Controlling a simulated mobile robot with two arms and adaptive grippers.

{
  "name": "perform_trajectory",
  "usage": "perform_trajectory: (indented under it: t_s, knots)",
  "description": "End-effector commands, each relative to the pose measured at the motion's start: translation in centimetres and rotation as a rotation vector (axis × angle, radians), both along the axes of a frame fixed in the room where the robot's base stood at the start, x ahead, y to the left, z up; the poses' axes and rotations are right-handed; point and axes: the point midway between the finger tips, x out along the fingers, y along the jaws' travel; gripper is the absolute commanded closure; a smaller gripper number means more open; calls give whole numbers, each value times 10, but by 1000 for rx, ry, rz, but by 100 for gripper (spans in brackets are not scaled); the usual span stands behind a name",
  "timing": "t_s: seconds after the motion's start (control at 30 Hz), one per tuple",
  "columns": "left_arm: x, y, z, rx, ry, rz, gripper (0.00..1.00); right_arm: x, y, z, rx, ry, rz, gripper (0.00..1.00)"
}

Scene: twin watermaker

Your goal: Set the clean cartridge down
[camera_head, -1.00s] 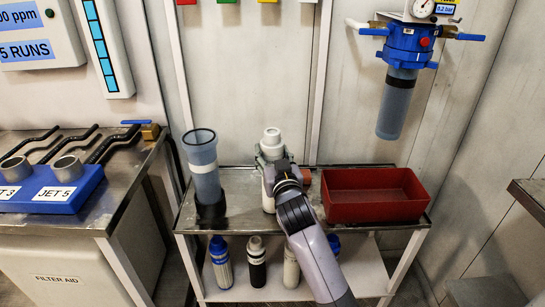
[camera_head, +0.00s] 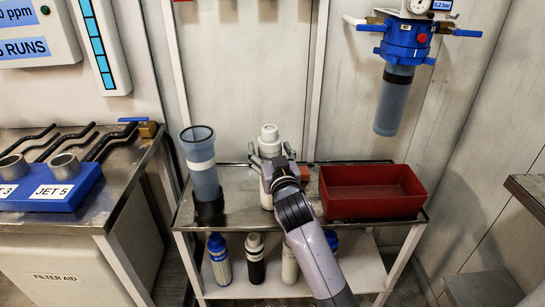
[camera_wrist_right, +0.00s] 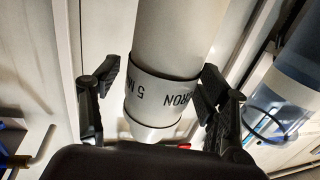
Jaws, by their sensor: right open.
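The clean cartridge (camera_head: 269,142) is a white cylinder with a narrower cap, standing upright on the steel top of the cart (camera_head: 240,185). In the right wrist view the white cartridge (camera_wrist_right: 172,45) carries a dark-edged band with letters reading "5 M" and "RON". My right gripper (camera_head: 270,162) is open, with its fingers spread on either side of the cartridge. In the wrist view gaps show between the fingers and the cartridge. My left gripper is not in view.
A grey-blue open housing (camera_head: 202,165) stands left of the cartridge. A red bin (camera_head: 372,192) is close on the right. Several cartridges, such as a black one (camera_head: 255,260), stand on the lower shelf. A blue-headed filter unit (camera_head: 403,45) hangs on the wall.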

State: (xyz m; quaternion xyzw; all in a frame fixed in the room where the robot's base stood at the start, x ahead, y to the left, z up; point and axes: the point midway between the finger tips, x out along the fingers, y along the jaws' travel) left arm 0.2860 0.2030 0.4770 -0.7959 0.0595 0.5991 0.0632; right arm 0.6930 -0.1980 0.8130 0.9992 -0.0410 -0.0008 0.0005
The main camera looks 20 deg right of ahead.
Motion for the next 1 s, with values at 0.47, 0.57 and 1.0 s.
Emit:
perform_trajectory:
  t_s: [0.47, 0.57, 1.0]
  knots:
    - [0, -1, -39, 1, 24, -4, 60, -87, 7, 1, 3, 1, 1, 31]
    - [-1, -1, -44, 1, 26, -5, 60, -102, 8, 1, 1, 1, 0, 31]
    - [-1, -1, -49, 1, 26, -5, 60, -126, 8, -38, -8, 104, 3, 31]
